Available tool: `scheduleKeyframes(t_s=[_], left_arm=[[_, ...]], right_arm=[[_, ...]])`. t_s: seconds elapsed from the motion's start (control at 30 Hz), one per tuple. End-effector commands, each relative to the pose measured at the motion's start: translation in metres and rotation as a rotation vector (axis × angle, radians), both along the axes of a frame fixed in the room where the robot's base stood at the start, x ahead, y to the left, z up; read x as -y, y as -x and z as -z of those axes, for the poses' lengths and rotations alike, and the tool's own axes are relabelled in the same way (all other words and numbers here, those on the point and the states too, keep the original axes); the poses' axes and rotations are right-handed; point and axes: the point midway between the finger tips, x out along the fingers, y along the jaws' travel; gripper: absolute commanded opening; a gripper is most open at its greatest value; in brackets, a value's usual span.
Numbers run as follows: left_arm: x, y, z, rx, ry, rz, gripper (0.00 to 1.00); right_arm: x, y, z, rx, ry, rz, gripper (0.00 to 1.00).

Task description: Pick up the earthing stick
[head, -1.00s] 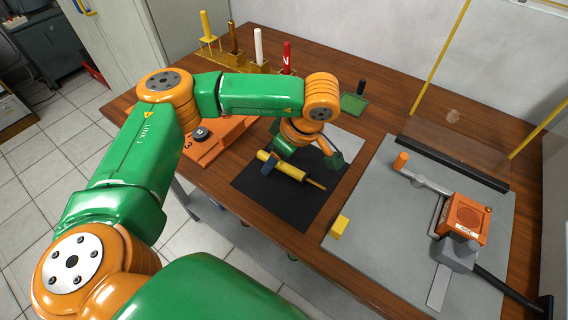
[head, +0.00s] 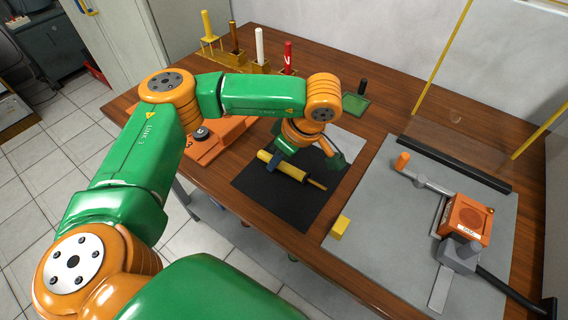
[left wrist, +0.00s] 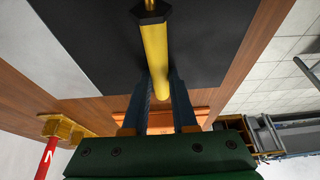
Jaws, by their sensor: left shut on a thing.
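The earthing stick has a yellow handle (head: 290,171), a dark collar and a thin brass rod at its end. It lies at or just above the black mat (head: 310,205); I cannot tell if it touches. In the left wrist view the yellow handle (left wrist: 155,45) runs between two blue fingers. My left gripper (head: 272,164) is shut on the handle, near the end away from the rod. It also shows in the left wrist view (left wrist: 160,95). The handle's far end is partly hidden by the gripper there. My right gripper is not in view.
An orange device (head: 205,145) stands left of the mat. A rack with several coloured rods (head: 258,48) is at the back. A grey plate with an orange box (head: 467,219) and a clear panel lies right.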

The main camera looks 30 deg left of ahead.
Motion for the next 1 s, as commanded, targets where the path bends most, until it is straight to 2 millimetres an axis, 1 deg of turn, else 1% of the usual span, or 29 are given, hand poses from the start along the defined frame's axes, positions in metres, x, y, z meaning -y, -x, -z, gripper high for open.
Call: scheduleKeyframes(t_s=[0.1,0.17,0.23,0.27,0.37,0.4,0.5,0.57,0.7,0.8,0.9,1.0], left_arm=[[0.0,0.0,-0.001,0.0,0.0,0.0,0.0],[0.0,0.0,-0.005,0.0,0.0,0.0,0.0],[0.0,-0.001,-0.008,0.002,0.0,0.0,0.0],[0.0,-0.001,-0.012,0.004,0.0,-0.001,0.0],[0.002,0.0,-0.036,0.006,0.001,0.001,0.0],[0.008,0.007,-0.05,0.006,-0.001,0.007,0.0],[0.023,0.024,-0.081,0.009,-0.003,0.009,0.0],[0.033,0.035,-0.097,0.009,-0.003,0.008,0.0],[0.062,0.067,-0.112,0.008,-0.003,0.008,0.0],[0.078,0.085,-0.122,0.004,-0.003,0.007,0.0],[0.088,0.097,-0.129,0.003,-0.002,0.003,0.0],[0.093,0.103,-0.132,0.002,-0.001,0.002,0.0]], right_arm=[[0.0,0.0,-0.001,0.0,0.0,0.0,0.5],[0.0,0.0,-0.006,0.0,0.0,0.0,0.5],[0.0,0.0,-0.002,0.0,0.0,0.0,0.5],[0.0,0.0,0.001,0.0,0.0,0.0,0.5],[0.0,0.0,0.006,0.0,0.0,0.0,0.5],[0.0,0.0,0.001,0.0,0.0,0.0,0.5],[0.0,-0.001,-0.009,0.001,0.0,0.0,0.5],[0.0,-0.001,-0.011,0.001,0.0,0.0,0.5],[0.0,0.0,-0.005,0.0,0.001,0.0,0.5],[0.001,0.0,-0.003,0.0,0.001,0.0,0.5],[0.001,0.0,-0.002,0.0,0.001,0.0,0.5],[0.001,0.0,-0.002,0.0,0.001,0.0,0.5]])
